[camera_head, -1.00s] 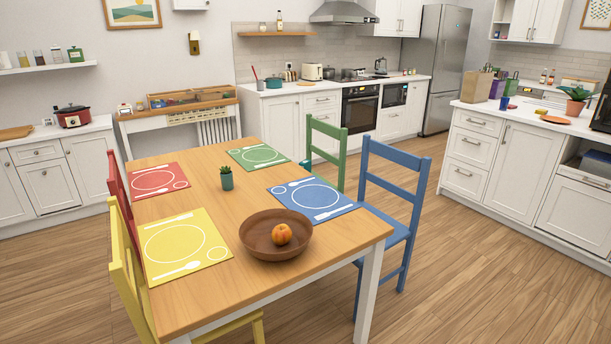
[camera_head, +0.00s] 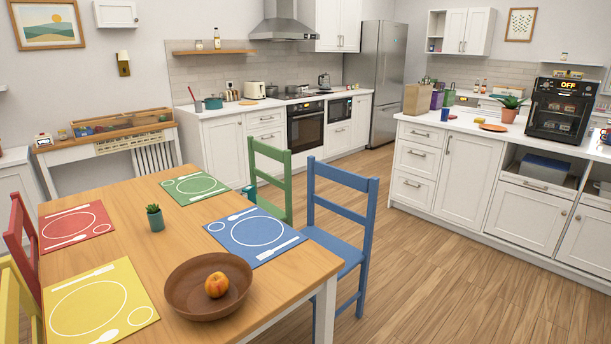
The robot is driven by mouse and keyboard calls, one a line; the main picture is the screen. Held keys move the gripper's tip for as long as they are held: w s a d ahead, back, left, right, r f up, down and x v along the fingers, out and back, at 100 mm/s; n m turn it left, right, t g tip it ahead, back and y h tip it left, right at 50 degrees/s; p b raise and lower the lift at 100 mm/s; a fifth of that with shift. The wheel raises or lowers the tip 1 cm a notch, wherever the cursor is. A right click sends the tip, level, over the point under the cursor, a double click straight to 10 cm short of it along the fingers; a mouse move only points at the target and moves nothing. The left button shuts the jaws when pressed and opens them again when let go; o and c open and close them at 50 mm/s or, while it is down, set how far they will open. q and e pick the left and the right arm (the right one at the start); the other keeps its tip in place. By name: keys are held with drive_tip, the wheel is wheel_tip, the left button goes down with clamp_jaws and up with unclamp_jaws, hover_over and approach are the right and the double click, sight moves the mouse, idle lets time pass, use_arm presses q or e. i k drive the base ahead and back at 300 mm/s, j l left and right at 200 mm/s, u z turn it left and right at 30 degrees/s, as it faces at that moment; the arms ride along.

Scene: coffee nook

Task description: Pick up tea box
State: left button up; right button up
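I cannot make out a tea box for certain. Small green and purple items (camera_head: 443,97) stand on the right counter beside a brown paper bag (camera_head: 417,99); they are too small to identify. A wooden tray (camera_head: 122,122) with small items in it, hard to tell apart, sits on the side table at the left. Neither of my grippers shows in the head view.
The dining table (camera_head: 170,238) fills the lower left, with placemats, a small plant (camera_head: 155,217) and a brown bowl (camera_head: 187,300) holding an orange fruit. A blue chair (camera_head: 342,220) and a green chair (camera_head: 268,168) stand beside it. Open floor (camera_head: 440,270) lies right of them.

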sight(249, 192)
drive_tip(key=i+l+z, duration=0.25)
drive_tip(key=i+z, duration=0.65)
drive_tip(key=i+j+z, duration=0.1)
drive_tip(key=i+z, duration=0.35)
drive_tip(key=i, duration=0.15)
drive_tip(key=i+l, duration=0.1)
drive_tip(key=i, duration=1.35)
drive_tip(key=i+u, duration=0.25)
drive_tip(key=i, duration=0.25)
drive_tip(key=i+u, duration=0.25)
drive_tip(key=i, duration=0.25)
drive_tip(key=i+l+u, duration=0.25)
drive_tip(key=i, duration=0.25)
drive_tip(key=i+j+u, duration=0.2)
drive_tip(key=u, duration=0.25)
drive_tip(key=i+u, duration=0.85)
drive_tip(key=i+l+u, duration=0.15)
drive_tip(key=i+u, duration=0.6)
drive_tip(key=i, duration=0.35)
drive_tip(key=i+l+u, duration=0.1)
drive_tip(key=i+u, duration=0.25)
drive_tip(key=i, duration=0.35)
